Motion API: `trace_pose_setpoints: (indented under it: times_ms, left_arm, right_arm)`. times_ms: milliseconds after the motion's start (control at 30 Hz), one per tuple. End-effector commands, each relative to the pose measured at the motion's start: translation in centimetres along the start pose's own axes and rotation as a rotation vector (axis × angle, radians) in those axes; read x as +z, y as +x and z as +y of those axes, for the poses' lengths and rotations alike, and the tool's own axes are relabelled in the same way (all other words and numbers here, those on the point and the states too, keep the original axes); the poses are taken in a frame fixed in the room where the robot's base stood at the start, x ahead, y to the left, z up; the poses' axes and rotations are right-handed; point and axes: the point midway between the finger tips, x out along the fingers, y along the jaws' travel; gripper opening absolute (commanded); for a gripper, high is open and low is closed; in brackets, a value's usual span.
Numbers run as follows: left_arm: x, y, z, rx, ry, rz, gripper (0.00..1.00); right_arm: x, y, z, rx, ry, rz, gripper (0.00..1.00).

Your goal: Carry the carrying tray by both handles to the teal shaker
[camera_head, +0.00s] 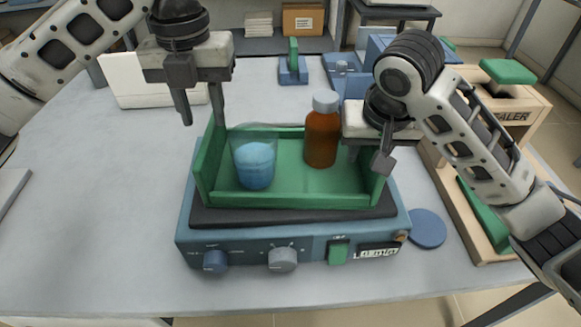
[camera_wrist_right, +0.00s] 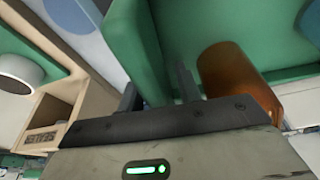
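The green carrying tray (camera_head: 285,200) sits level on the black top of the blue-teal shaker (camera_head: 305,242), which has knobs and a green switch in front. The tray holds a beaker of blue liquid (camera_head: 255,165) and a brown bottle with a grey cap (camera_head: 322,135). My left gripper (camera_head: 201,110) is open above the tray's left end, one finger outside it and one near the wall's top. My right gripper (camera_head: 368,155) is at the tray's right end; in the right wrist view its fingers (camera_wrist_right: 157,88) are apart around the green end wall. Contact is unclear.
A blue disc (camera_head: 427,228) lies right of the shaker. A white box (camera_head: 130,80) and blue equipment (camera_head: 345,72) are behind. The table's left side is largely clear.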

Motion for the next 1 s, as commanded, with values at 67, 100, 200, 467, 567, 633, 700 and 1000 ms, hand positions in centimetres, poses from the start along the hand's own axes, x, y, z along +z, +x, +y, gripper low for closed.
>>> trace_pose_setpoints:
  times_ms: [67, 100, 200, 467, 567, 633, 700, 1000]
  left_arm:
    - [0.1, -1.7, 0.1, 0.002, -0.003, -0.005, 0.34]
    - [0.1, -2.3, 0.1, 0.002, -0.003, -0.004, 0.34]
    - [0.1, -3.5, 0.1, 0.001, -0.003, -0.001, 0.34]
    - [0.0, -4.6, 0.1, 0.000, -0.003, 0.001, 0.34]
    - [0.0, -4.5, 0.1, 0.000, -0.003, 0.002, 0.34]
    - [0.0, -4.5, 0.0, 0.000, -0.003, 0.002, 0.34]
    - [0.0, -4.5, 0.0, 0.000, -0.003, 0.001, 0.34]
    - [0.0, -4.5, 0.0, 0.000, -0.002, 0.001, 0.34]
  right_arm:
    - [0.0, 0.0, 0.0, 0.000, 0.000, 0.000, 0.34]
    - [0.0, 0.0, 0.0, 0.000, 0.000, 0.000, 0.34]
    - [0.0, 0.0, 0.0, 0.000, 0.000, 0.000, 0.34]
    - [-0.2, -1.1, 0.0, 0.000, -0.003, 0.006, 0.34]
    - [-0.2, -2.5, 0.1, 0.004, -0.002, 0.009, 0.34]
    - [-0.3, -3.9, 0.1, 0.003, -0.002, 0.011, 0.34]
    - [-0.2, -5.4, 0.2, 0.005, -0.001, 0.010, 0.34]
    - [-0.1, -10.6, 0.1, 0.002, 0.001, 0.006, 0.34]
